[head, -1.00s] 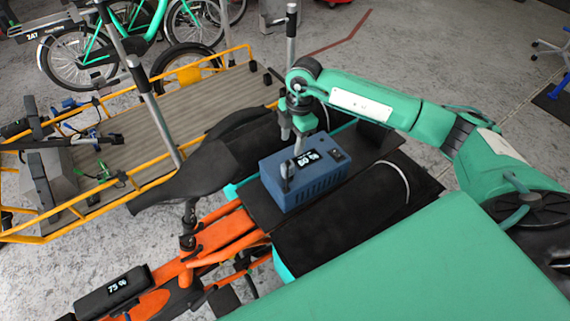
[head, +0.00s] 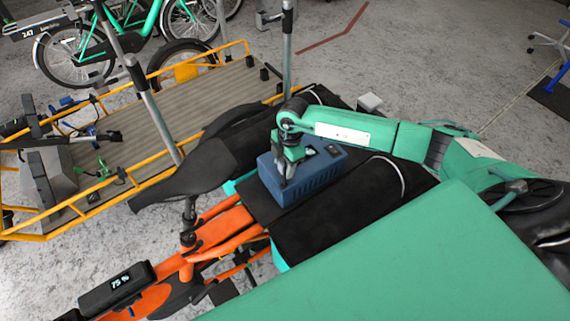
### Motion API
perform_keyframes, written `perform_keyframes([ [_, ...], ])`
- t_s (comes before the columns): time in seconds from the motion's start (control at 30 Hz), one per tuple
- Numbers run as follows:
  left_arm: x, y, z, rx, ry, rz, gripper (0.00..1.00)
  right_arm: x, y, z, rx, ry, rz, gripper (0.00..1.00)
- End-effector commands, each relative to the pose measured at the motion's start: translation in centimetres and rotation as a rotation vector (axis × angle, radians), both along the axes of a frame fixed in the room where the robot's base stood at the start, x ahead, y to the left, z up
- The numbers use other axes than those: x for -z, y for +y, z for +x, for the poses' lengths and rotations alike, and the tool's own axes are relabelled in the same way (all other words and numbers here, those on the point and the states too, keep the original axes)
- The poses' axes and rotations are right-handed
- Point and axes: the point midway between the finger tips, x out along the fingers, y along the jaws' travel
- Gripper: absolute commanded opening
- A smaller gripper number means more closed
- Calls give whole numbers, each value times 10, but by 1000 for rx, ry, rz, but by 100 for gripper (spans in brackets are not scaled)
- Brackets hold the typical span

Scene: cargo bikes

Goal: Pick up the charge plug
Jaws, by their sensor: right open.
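A blue charger box (head: 318,184) with a small display on top sits on the black rear rack area of the orange cargo bike. My right gripper (head: 283,184) points down at the left end of the box top, its jaws open. The black charge plug stood at this spot in the earlier view; now my right gripper covers it, and I cannot tell whether the fingers are around it or touching it. My left gripper is not in view.
The orange bike frame (head: 218,226) carries a black battery (head: 116,288) reading 75 %. A black saddle (head: 190,172) is close left of the box. A yellow-railed cargo bed (head: 210,100) lies behind. Black bags (head: 325,228) flank the box. Open floor is at the upper right.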

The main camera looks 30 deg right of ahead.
Motion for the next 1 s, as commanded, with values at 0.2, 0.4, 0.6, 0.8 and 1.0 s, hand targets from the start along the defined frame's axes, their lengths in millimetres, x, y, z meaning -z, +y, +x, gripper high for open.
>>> perform_keyframes([
  [0.2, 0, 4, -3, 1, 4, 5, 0, 0, 0, 0, 0, 0, 0, 26],
  [0.4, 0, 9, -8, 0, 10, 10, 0, -1, 0, 0, 0, 0, 0, 0],
  [0.6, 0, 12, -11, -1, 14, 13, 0, -1, 0, 0, 0, -1, 0, 0],
  [0.8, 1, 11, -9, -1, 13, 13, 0, -14, 0, 1, -1, -2, 0, 0],
  [1.0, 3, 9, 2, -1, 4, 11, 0, -49, 0, 2, -1, -5, 0, 0],
])
